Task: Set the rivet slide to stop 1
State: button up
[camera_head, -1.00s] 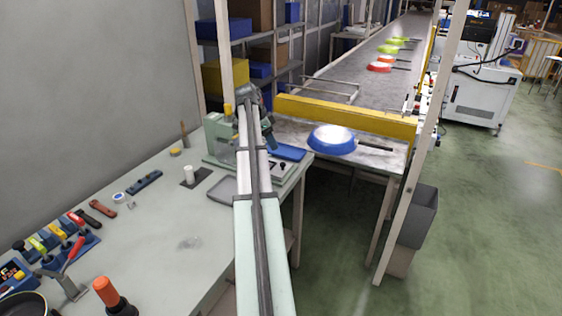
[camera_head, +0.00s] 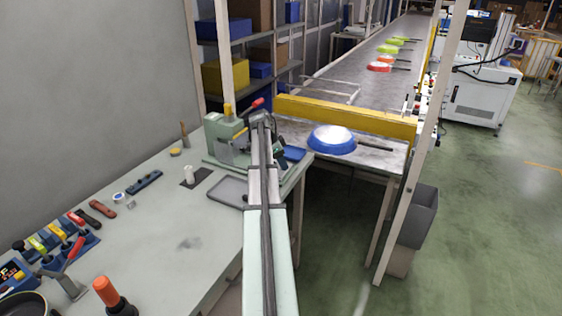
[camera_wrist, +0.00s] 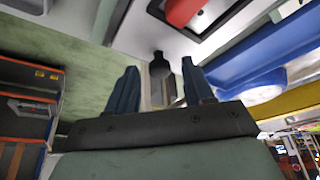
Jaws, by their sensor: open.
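The green bench press (camera_head: 228,140) stands at the far right end of the workbench, with a yellow knob (camera_head: 227,109) on top and a red-tipped lever (camera_head: 257,103). I cannot make out the rivet slide or its stops for certain. My gripper (camera_head: 281,158) is beside the press's right side, partly hidden by my arm. In the wrist view my gripper (camera_wrist: 160,64) is open, its two dark blue fingers apart. A dark knob-like post (camera_wrist: 160,66) shows between and beyond the fingertips; contact cannot be told. A red part (camera_wrist: 183,10) shows at the top.
A blue pan (camera_head: 331,139) rests on the conveyor end by the yellow guard (camera_head: 345,115). Tools and a toggle-clamp rack (camera_head: 55,240) lie at bench left.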

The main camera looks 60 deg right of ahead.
jog(key=shift+c, duration=0.5)
grip_shut()
